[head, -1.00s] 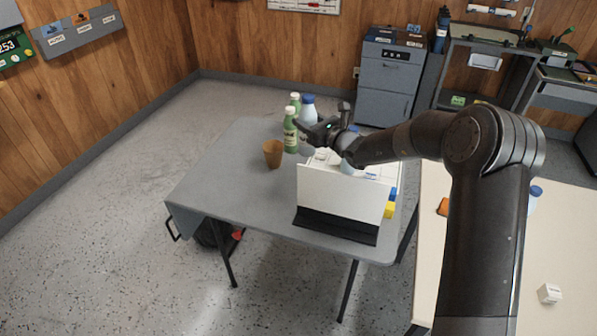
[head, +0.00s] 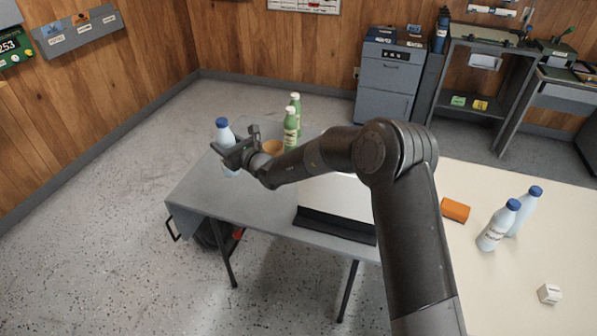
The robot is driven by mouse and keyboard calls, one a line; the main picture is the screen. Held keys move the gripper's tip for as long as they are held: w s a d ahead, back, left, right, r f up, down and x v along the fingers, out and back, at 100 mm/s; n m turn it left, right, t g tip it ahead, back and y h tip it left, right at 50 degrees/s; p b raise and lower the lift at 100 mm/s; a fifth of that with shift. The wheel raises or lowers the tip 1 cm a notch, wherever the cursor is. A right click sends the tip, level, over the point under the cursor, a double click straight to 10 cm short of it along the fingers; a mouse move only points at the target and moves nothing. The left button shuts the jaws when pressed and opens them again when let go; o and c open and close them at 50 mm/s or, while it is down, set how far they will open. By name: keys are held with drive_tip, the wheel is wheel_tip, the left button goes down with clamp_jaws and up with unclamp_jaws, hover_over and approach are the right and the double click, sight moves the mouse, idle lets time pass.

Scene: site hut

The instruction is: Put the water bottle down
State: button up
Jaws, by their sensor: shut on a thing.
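A pale blue water bottle with a dark blue cap (head: 225,134) is upright in my gripper (head: 236,153), which is shut around its body. Its lower end shows below the fingers, over the left part of the grey folding table (head: 205,190). I cannot tell whether its base touches the tabletop. Two more blue-capped bottles of the same kind, a front one (head: 494,230) and a rear one (head: 526,212), stand upright on the cream table (head: 485,290) at the right.
Two green bottles with white caps (head: 290,128) stand at the grey table's back. A brown cup (head: 271,145) is partly hidden behind my gripper. A white panel on a dark base (head: 335,226) stands front right.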

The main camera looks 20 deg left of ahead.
sight(237, 175)
wheel_tip(237, 175, down, 11)
drive_tip(key=shift+w+f, duration=0.1)
drive_tip(key=shift+f, duration=0.1)
idle(0.4)
drive_tip(key=shift+f, duration=0.15)
drive_tip(key=o, duration=1.3)
drive_tip(key=shift+d, duration=0.3)
drive_tip(key=v, duration=1.1)
drive_tip(key=shift+s+d, duration=0.2)
drive_tip(key=shift+s, duration=0.05)
